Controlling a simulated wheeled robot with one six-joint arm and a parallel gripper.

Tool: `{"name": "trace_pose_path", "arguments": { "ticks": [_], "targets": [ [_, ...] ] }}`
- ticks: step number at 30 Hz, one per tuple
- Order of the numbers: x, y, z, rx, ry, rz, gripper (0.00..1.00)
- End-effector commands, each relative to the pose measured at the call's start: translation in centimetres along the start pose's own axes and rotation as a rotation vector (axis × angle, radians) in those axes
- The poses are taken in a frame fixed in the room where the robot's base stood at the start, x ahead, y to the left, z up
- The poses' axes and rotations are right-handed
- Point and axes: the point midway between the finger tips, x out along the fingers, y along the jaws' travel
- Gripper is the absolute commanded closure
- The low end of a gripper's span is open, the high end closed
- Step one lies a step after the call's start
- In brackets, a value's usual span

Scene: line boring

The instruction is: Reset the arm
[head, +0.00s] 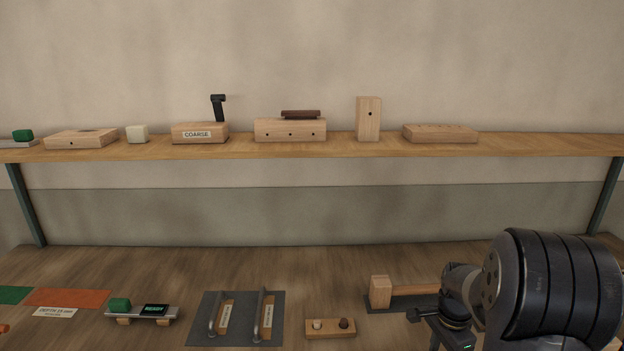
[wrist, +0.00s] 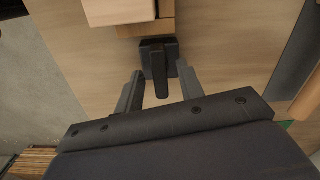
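My arm is at the lower right of the head view, its dark wrist (head: 455,310) low over the bench near a wooden block (head: 381,291). In the wrist view my gripper (wrist: 158,76) has its two dark fingers apart. A small dark upright piece on a dark base (wrist: 158,52) shows between and beyond the fingertips, with a visible gap on each side. I cannot tell its depth from the fingers. Nothing is held. Pale wooden blocks (wrist: 118,10) lie just beyond that piece.
The bench holds a dark mat (head: 198,325) with two handled tools, a small wooden holder (head: 331,336), a stand with a display (head: 155,311), and an orange mat (head: 67,298). A shelf (head: 350,147) above carries several wooden blocks, one labelled COARSE (head: 199,134). The back of the bench is clear.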

Motion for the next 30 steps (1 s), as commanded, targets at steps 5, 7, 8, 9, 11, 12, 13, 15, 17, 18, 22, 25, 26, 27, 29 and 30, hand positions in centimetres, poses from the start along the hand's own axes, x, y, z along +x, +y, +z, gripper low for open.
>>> {"name": "trace_pose_path", "arguments": {
  "ticks": [5, 7, 8, 9, 11, 12, 13, 15, 17, 18, 22, 25, 26, 27, 29, 30],
  "targets": [
    [-0.03, 0.02, 0.01, -0.145, -0.001, 0.001, 0.64],
    [-0.03, 0.02, 0.02, -0.203, -0.001, 0.001, 0.64],
    [-0.04, 0.02, 0.02, -0.227, -0.001, 0.001, 0.64],
    [-0.04, 0.03, 0.02, -0.26, -0.001, 0.002, 0.64],
    [-0.04, 0.03, 0.02, -0.311, -0.001, 0.002, 0.64],
    [-0.04, 0.03, 0.02, -0.344, -0.002, 0.002, 0.64],
    [-0.04, 0.03, 0.02, -0.368, -0.002, 0.002, 0.64],
    [-0.05, 0.03, 0.02, -0.425, -0.002, 0.002, 0.64],
    [-0.05, 0.03, 0.02, -0.473, -0.002, 0.002, 0.64],
    [-0.05, 0.03, 0.02, -0.503, -0.002, 0.001, 0.64],
    [-0.05, 0.02, 0.01, -0.587, -0.001, 0.001, 0.64],
    [-0.04, 0.01, 0.01, -0.632, -0.001, 0.001, 0.64],
    [-0.04, 0.0, 0.0, -0.643, -0.001, 0.001, 0.64],
    [-0.03, 0.0, 0.0, -0.654, -0.001, 0.0, 0.64],
    [-0.02, 0.0, 0.0, -0.665, 0.0, 0.0, 0.64],
    [-0.02, 0.0, 0.0, -0.671, 0.0, 0.0, 0.64]
  ]
}}
